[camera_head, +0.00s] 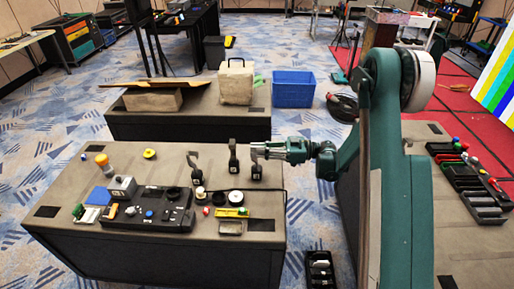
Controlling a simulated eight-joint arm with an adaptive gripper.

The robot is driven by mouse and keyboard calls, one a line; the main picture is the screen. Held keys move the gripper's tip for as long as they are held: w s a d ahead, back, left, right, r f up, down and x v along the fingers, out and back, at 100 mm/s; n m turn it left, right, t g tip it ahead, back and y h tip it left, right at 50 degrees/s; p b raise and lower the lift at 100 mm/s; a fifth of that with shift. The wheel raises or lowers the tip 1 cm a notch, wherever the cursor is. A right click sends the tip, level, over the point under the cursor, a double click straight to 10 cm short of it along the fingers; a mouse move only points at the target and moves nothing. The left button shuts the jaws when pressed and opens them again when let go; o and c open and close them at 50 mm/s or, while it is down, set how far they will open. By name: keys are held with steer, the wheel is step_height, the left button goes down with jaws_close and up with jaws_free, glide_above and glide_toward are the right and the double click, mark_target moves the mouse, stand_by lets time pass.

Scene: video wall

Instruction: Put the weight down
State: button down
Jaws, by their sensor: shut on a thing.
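My gripper (262,151) reaches in from the right over the far right part of the near table (75,186). It is shut on a dark weight (256,171) with a small pale mark near its base. The fingers are at the weight's upper part. The weight looks upright, with its base at or just above the tabletop; I cannot tell whether it touches. Two similar dark upright pieces stand to its left: one close by (233,157), and one farther left (194,163) that looks tilted.
The near table's back-left is mostly clear.

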steer(key=shift+f, duration=0.1)
steer(key=c, duration=2.3)
jaws_free()
steer(key=d+p, duration=0.2)
steer(key=d, duration=1)
steer(key=shift+r, duration=0.2)
